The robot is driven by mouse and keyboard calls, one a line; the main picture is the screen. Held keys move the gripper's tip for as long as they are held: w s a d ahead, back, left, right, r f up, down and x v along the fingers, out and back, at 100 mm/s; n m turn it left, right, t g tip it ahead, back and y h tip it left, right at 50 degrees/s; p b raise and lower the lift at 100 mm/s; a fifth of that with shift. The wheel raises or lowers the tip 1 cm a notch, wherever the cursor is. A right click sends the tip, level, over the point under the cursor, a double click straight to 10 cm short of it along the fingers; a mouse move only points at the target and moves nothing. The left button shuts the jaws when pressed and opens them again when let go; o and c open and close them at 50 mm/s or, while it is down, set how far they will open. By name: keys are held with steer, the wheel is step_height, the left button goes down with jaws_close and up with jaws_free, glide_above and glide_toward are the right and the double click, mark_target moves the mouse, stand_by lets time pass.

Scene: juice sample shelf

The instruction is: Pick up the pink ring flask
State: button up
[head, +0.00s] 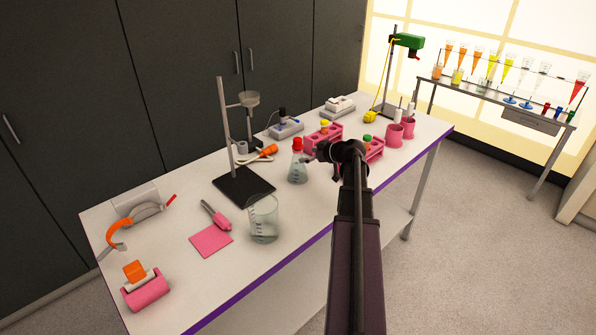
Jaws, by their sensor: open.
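A clear conical flask (297,169) with a red top and a pinkish neck stands upright on the white bench, near the middle. I cannot make out a separate pink ring on it. My arm reaches over the front edge of the bench, and my gripper (314,156) points left at the flask from its right side. The gripper is open and close to the flask's neck. The fingers are small and dark here, so I cannot tell whether they touch the glass or stand around it.
A glass beaker (264,222) and a black-based stand (243,186) are left of the flask. Pink tube racks (325,136) stand just behind and beside my gripper, with pink cups (394,136) farther right. Bare bench lies in front of the flask.

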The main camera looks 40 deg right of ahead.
mark_target(302, 155)
steer(key=shift+b+x, duration=0.95)
steer(key=shift+x, duration=1.6)
steer(key=shift+w+d+r, duration=0.1)
steer(key=shift+d, duration=0.05)
jaws_close()
